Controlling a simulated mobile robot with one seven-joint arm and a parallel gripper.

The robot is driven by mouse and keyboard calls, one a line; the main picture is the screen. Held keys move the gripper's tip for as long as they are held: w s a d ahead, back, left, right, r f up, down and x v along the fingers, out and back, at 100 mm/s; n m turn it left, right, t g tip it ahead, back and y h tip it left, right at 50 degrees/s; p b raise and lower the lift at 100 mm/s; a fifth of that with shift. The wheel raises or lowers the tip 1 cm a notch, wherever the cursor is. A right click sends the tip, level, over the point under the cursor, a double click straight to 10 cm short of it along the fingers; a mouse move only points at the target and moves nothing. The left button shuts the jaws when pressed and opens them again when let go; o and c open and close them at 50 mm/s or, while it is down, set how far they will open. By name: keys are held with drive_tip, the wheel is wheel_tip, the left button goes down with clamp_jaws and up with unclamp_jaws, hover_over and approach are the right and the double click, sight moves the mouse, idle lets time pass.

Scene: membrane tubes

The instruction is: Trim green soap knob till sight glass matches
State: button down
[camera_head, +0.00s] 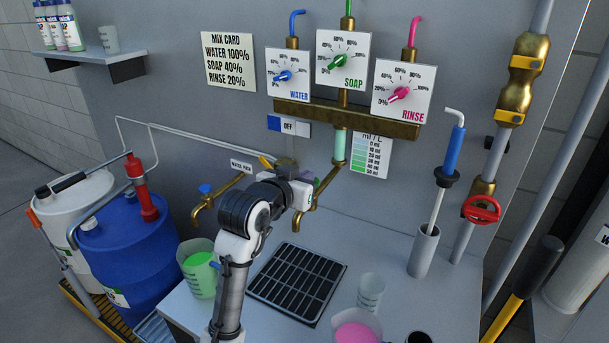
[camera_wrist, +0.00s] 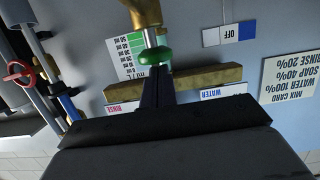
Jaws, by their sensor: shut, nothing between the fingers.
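The SOAP dial (camera_head: 343,60) has a green pointer knob at its centre in the head view. The sight glass (camera_head: 340,145) below the manifold holds pale green liquid. The colour chart (camera_head: 369,157) with graded green bands hangs beside it; the chart also shows in the wrist view (camera_wrist: 128,48). My gripper (camera_head: 310,188) is in front of the wall, by the lower brass soap tap. In the wrist view my gripper (camera_wrist: 157,73) is shut and empty, its tips close to a round green knob (camera_wrist: 155,57) on a grey stem. I cannot tell whether they touch.
The mix card (camera_head: 229,62) reads water 100%, soap 40%, rinse 20%. The WATER dial (camera_head: 288,76) and RINSE dial (camera_head: 402,91) flank the soap dial. A brass water tap (camera_head: 212,202), a green-filled jug (camera_head: 199,275) and a drain grate (camera_head: 296,283) lie near my arm.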

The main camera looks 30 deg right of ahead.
drive_tip(key=shift+f+b, duration=0.7)
drive_tip(key=shift+f, duration=0.4)
idle(1.2)
drive_tip(key=shift+d+r+p, duration=0.1)
drive_tip(key=shift+r+p, duration=0.25)
drive_tip(key=shift+r, duration=0.15)
drive_tip(key=r, duration=0.3)
drive_tip(key=shift+s+a+r, duration=0.1)
drive_tip(key=shift+a+r, duration=0.2)
drive_tip(key=b+v, duration=0.2)
drive_tip(key=v, duration=0.7)
drive_tip(key=shift+s+a+b, duration=0.15)
drive_tip(key=shift+a+b, duration=0.05)
drive_tip(key=shift+b, duration=0.2)
drive_tip(key=shift+r, duration=0.1)
